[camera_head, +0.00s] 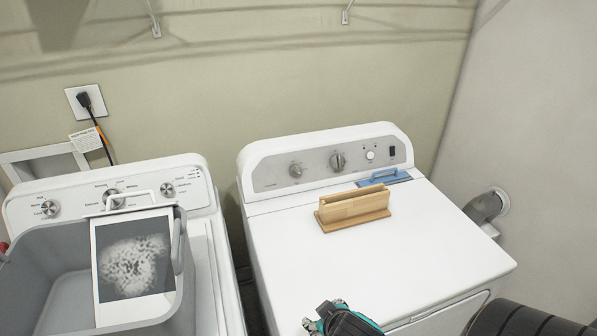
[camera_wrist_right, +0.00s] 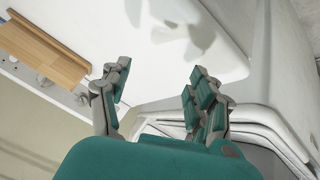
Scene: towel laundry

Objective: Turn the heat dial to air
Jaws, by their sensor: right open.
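The white dryer (camera_head: 440,230) stands at the right in the head view. Its grey control panel (camera_head: 268,177) carries a small dial (camera_head: 296,170), a larger dial (camera_head: 338,161), a round white button and a dark switch. Their labels are too small to read, so I cannot tell which dial is for heat or where it points. My right gripper (camera_head: 335,318) shows at the bottom edge, over the dryer's front and well short of the panel. In the right wrist view my right gripper (camera_wrist_right: 155,82) is open and empty. My left gripper is not in view.
A wooden holder (camera_head: 352,208) and a blue-handled item (camera_head: 384,177) lie on the dryer top before the panel. The washer (camera_head: 208,245), with a grey basket (camera_head: 50,270) on it, stands at the left. The dryer top's front is clear. A wall bounds the right side.

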